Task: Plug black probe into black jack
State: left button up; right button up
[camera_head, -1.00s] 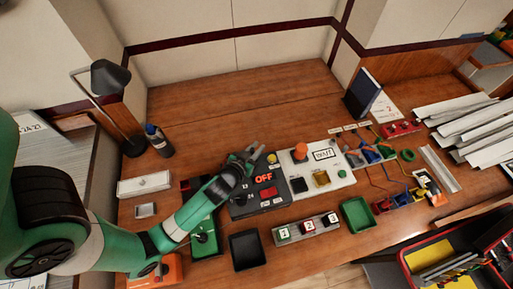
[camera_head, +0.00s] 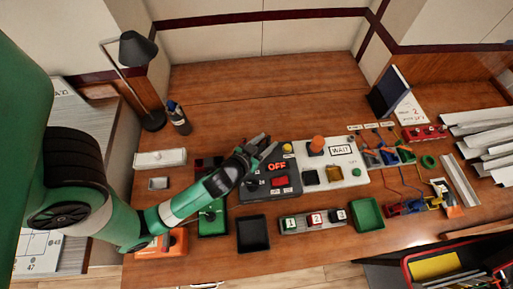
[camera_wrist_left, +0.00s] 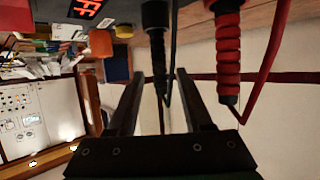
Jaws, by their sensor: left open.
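The black probe (camera_wrist_left: 155,30) shows in the left wrist view, its grip at the top and its thin end running down between my fingers. My left gripper (camera_wrist_left: 158,78) is open, with a finger on either side of the probe's line; contact is not visible. In the head view my left gripper (camera_head: 263,146) is above the back edge of the dark panel (camera_head: 262,195) with the red OFF display (camera_head: 277,167). A red probe (camera_wrist_left: 228,60) with a red cable is to the right of the black one. I cannot make out the black jack. My right gripper is not in view.
A light panel with a WAIT display (camera_head: 341,150) adjoins the dark panel. A black tray (camera_head: 252,233), a green tray (camera_head: 367,215) and a numbered block (camera_head: 313,221) are in front. A lamp (camera_head: 137,60) stands at back left. The back of the wooden table is clear.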

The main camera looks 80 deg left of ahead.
pick_arm(q)
jog(key=v, duration=0.7)
jog(key=shift+b, duration=0.35)
jog(key=w+d+r+m+t+h, duration=0.1)
jog(key=w+d+r+t, duration=0.2)
jog(key=w+r, duration=0.6)
jog(key=w+d+r+t+h, duration=0.1)
jog(key=w+d+r+t, duration=0.25)
jog(key=w+r, duration=0.6)
jog(key=d+r+m+t+h, duration=0.35)
jog(key=r+t, duration=0.25)
jog(key=r, duration=1.5)
jog(key=s+d+r+m+t+h, duration=0.2)
jog(key=s+r, duration=0.1)
jog(key=r, duration=0.5)
jog(key=s+d+r+m+t+h, duration=0.1)
jog(key=s+d+r+t+h, duration=0.1)
jog(key=r, duration=0.6)
jog(key=shift+s+d+m+h, duration=0.35)
jog(key=shift+s+d, duration=0.2)
jog(key=shift+s, duration=0.1)
jog(key=shift+r, duration=0.1)
